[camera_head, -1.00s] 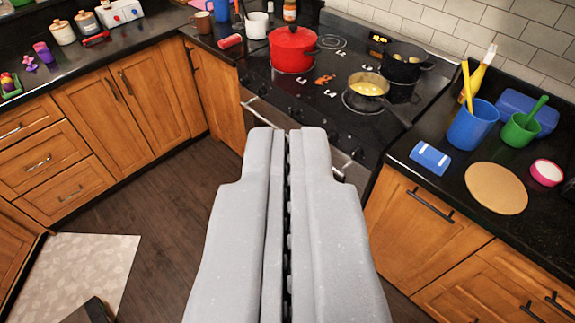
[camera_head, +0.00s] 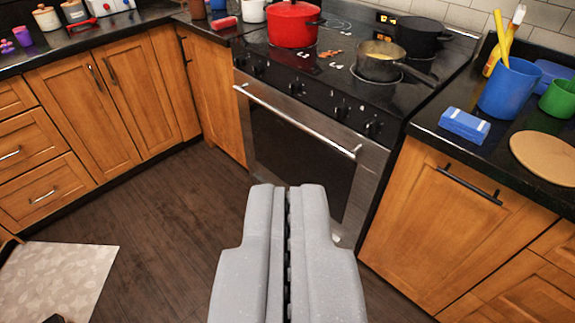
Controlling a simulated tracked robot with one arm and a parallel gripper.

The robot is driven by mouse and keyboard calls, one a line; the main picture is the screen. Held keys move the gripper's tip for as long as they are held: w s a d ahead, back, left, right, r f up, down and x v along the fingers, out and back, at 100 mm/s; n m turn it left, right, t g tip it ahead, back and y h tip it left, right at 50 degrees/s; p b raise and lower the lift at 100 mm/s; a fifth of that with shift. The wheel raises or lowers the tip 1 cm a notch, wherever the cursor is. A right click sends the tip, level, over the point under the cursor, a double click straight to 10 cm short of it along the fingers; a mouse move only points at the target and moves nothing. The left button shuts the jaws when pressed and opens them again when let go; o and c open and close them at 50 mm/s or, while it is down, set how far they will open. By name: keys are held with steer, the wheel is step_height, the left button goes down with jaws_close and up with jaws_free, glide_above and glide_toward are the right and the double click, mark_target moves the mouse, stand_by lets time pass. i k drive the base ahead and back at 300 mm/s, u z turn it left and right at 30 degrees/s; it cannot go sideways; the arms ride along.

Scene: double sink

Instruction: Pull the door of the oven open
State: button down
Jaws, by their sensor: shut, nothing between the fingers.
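The oven has a closed door with a dark glass window (camera_head: 300,150) in a steel frame. A long silver handle (camera_head: 295,120) runs along the top of the door. A black panel with several knobs (camera_head: 307,104) sits above the handle. My gripper (camera_head: 287,188) is shut and empty. In the picture its tips lie below the handle, over the lower part of the door, and appear apart from the handle. The gripper hides part of the door's lower edge.
A red pot (camera_head: 293,24), a yellow-filled pan (camera_head: 380,62) and a black pot (camera_head: 420,38) stand on the stovetop. Wooden cabinets (camera_head: 445,220) flank the oven. The dark wood floor (camera_head: 165,225) in front is clear, with a pale mat (camera_head: 62,285) at the lower left.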

mark_target(289, 142)
steer(key=u, duration=0.25)
steer(key=i, duration=1.3)
steer(key=u, duration=0.45)
steer(key=i, duration=0.5)
steer(key=u, duration=0.05)
